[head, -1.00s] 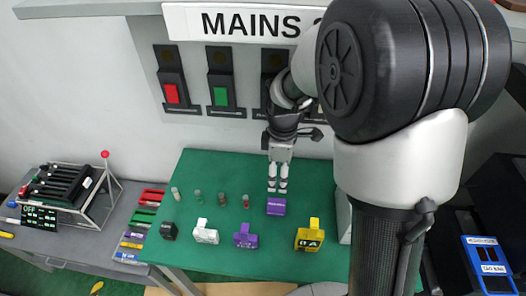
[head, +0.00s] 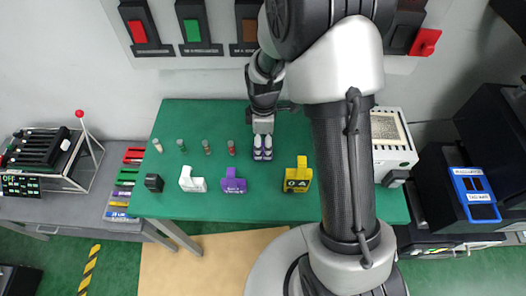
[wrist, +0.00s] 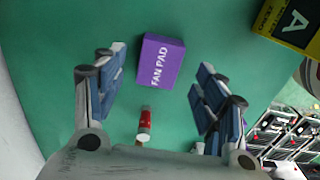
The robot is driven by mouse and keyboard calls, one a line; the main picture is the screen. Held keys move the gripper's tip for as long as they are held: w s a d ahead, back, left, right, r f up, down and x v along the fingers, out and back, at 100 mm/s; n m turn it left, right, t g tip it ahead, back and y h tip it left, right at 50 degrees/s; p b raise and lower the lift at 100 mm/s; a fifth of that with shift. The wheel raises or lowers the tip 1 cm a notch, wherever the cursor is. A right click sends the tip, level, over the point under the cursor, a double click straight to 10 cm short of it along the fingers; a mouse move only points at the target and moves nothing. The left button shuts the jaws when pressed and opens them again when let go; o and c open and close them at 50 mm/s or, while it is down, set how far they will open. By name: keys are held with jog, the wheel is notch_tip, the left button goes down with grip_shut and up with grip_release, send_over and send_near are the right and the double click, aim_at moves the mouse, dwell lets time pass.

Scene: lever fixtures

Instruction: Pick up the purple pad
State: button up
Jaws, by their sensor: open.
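The purple pad (wrist: 160,62) lies on the green table top and reads "FAN PAD" in the wrist view. My gripper (wrist: 161,64) is open, with one finger on each side of the pad in that view. I see green between the pad and both fingers, and nothing is held. In the head view my gripper (head: 263,154) points down over the table, and its fingers hide most of the pad. How high the fingertips are above the pad is hard to tell.
A white device (head: 392,140) stands to the right. The wall switch panel (head: 192,25) is behind.

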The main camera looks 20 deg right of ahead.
aim_at(263, 148)
notch_tip(263, 148, down, 4)
jog(key=shift+a+f+b, duration=0.1)
jog(key=shift+f+b, duration=0.15)
jog(key=shift+b, duration=0.5)
jog(key=shift+r, duration=0.1)
jog(key=c, duration=1)
